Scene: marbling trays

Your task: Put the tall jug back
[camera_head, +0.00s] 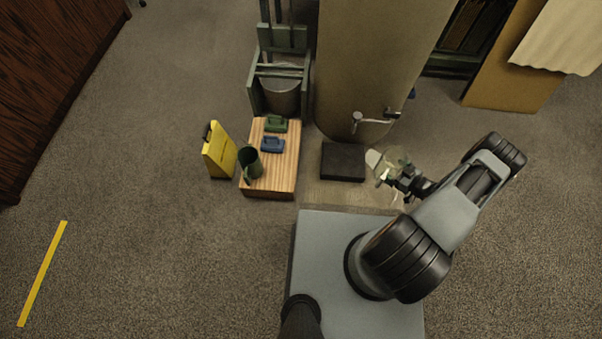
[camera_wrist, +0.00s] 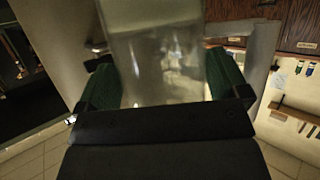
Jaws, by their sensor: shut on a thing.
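My gripper (camera_head: 393,178) is shut on a clear, see-through vessel (camera_head: 396,155), which I take to be the tall jug. In the head view it is off the floor, to the right of a black block. In the wrist view the clear wall of the jug (camera_wrist: 155,50) rises between the two green finger pads, and its lower part is hidden by my gripper (camera_wrist: 170,88). A dark green mug-like jug (camera_head: 250,164) stands on the front left of a low striped wooden stand (camera_head: 284,183).
A blue and a green handled block (camera_head: 272,145) (camera_head: 276,124) lie on the stand. A yellow sign (camera_head: 217,152) stands left of it. A grey bucket (camera_head: 281,95) is behind.

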